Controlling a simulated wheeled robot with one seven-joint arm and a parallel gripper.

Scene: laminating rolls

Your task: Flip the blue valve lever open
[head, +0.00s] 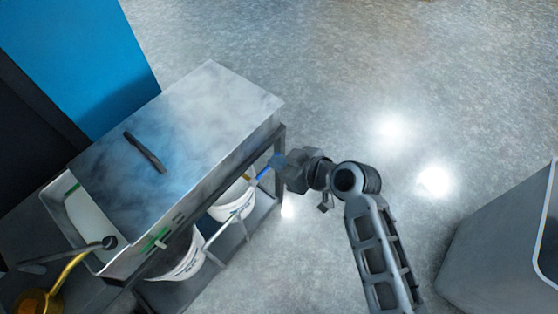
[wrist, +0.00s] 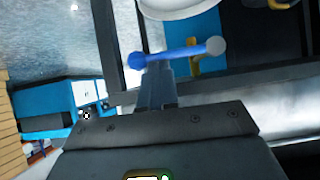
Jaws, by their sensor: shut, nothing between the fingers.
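The blue valve lever (wrist: 178,54) shows in the wrist view as a blue bar lying nearly level across the picture, with a blue round end at left and a grey knob at right. A brass-yellow fitting (wrist: 196,66) shows behind it. In the head view the lever (head: 264,172) is a small blue piece at the right end of the steel tank's stand. My gripper (head: 279,162) is beside it there. In the wrist view my gripper (wrist: 158,72) is shut and empty, its fingertips right at the lever's left half. I cannot tell whether they touch it.
A steel tank (head: 225,105) with a dark-handled lid stands on a dark frame. White buckets (head: 233,202) sit under it. A green handle (head: 155,240) is on the tank's front. A grey bin (head: 500,240) stands at right. The floor between is clear.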

